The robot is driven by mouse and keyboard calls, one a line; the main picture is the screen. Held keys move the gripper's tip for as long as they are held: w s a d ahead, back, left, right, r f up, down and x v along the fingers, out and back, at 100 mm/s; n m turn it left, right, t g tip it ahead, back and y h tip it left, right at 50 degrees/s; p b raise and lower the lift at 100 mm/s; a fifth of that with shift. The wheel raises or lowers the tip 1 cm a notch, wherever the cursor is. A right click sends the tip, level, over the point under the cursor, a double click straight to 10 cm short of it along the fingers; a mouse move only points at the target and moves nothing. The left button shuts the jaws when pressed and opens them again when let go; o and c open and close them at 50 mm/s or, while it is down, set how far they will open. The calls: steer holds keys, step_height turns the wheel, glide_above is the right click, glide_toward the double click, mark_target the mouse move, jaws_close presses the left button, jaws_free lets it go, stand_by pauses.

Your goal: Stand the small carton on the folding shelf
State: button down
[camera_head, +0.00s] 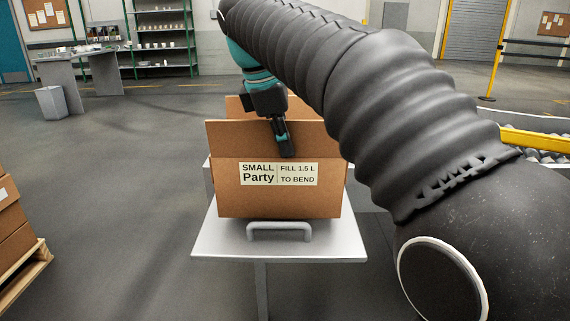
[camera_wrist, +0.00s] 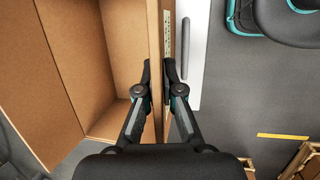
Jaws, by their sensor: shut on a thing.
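The small carton (camera_head: 279,200) is an open-topped brown cardboard box with a white label reading "SMALL Party, FILL 1.5 L TO BEND". In the head view it is upright over the pale grey folding shelf (camera_head: 230,243), behind the shelf's grey handle. Whether its base touches the shelf, I cannot tell. My gripper (camera_head: 285,152) points down at the carton's near wall. In the wrist view my gripper (camera_wrist: 158,75) is shut on that wall, one finger inside and one outside. The carton's inside (camera_wrist: 100,60) looks empty where it shows.
Brown boxes on a wooden pallet (camera_head: 25,272) stand at the left. A roller conveyor with a yellow rail (camera_head: 535,140) is at the right. A grey table (camera_head: 80,65), a bin (camera_head: 51,103) and green shelving (camera_head: 163,45) stand farther back. The floor around the shelf is clear.

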steer(key=shift+f+b, duration=1.75)
steer(key=shift+f, duration=0.15)
steer(key=shift+f, duration=0.1)
steer(key=c, duration=1.3)
jaws_free()
step_height(320, 180, up, 12)
steer(key=p, duration=0.4)
glide_above(287, 168)
steer(key=s+a, duration=0.2)
steer(key=a, duration=0.2)
steer(key=shift+s+d+f, duration=0.15)
steer(key=shift+s+d, duration=0.05)
